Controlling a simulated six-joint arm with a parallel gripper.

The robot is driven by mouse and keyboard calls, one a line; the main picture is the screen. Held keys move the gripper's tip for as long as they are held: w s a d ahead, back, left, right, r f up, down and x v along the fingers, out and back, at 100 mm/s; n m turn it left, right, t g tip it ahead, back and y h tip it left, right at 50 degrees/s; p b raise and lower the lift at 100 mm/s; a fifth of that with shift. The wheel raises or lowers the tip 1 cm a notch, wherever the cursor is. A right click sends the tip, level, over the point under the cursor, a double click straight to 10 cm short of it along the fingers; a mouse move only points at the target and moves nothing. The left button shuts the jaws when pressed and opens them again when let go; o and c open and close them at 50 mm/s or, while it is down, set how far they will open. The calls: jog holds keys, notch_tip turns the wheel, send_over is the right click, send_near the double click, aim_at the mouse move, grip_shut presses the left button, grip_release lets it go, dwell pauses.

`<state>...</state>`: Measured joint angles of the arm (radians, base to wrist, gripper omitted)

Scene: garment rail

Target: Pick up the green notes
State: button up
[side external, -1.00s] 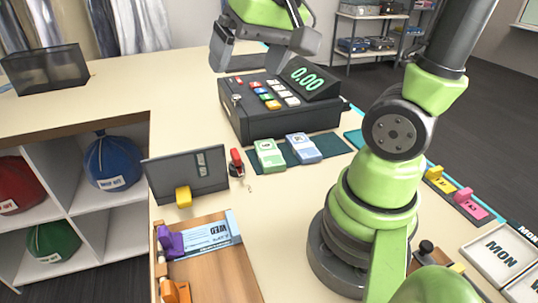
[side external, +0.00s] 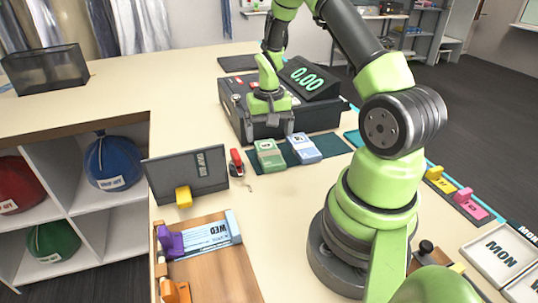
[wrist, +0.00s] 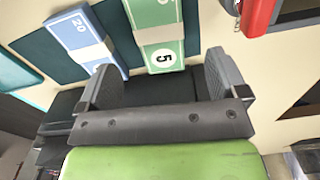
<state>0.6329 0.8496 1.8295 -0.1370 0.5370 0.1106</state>
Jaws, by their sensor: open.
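The green notes (side external: 270,155) are a banded stack lying on a dark teal mat (side external: 329,146) in front of the cash register. My gripper (side external: 269,132) is open and empty, pointing down, in front of the register and just above and behind the green notes in the side view.
The black cash register (side external: 310,115) reading 0.00 stands close behind my gripper. A dark upright panel (side external: 187,174) and a wooden tray (side external: 215,270) are nearer.

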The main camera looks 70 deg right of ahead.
aim_at(269, 152)
jog(key=shift+d+f, duration=0.1)
jog(key=shift+f, duration=3)
jog(key=c, duration=1)
jog(key=shift+r, duration=0.1)
notch_tip(269, 152, up, 23)
jog(key=shift+f, duration=0.1)
